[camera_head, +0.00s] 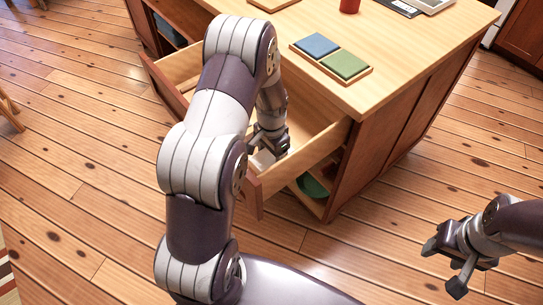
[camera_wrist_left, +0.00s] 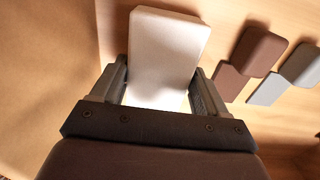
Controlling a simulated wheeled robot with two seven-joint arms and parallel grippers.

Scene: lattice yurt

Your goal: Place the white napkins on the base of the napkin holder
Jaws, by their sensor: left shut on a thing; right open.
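My left gripper (camera_head: 266,150) is inside the open drawer (camera_head: 318,140) of the wooden cabinet. It is shut on a white block-like thing, likely the white napkins (camera_wrist_left: 168,50), seen between its fingers in the left wrist view. My right gripper (camera_head: 444,262) is open and empty above the floor, at the right.
A brown piece (camera_wrist_left: 250,55) and a grey piece (camera_wrist_left: 297,70) lie to the right in the drawer. A red item (camera_head: 350,5) and dark and grey flat items (camera_head: 400,7) lie at the back of the cabinet top (camera_head: 430,50). Wood beside the tray is bare.

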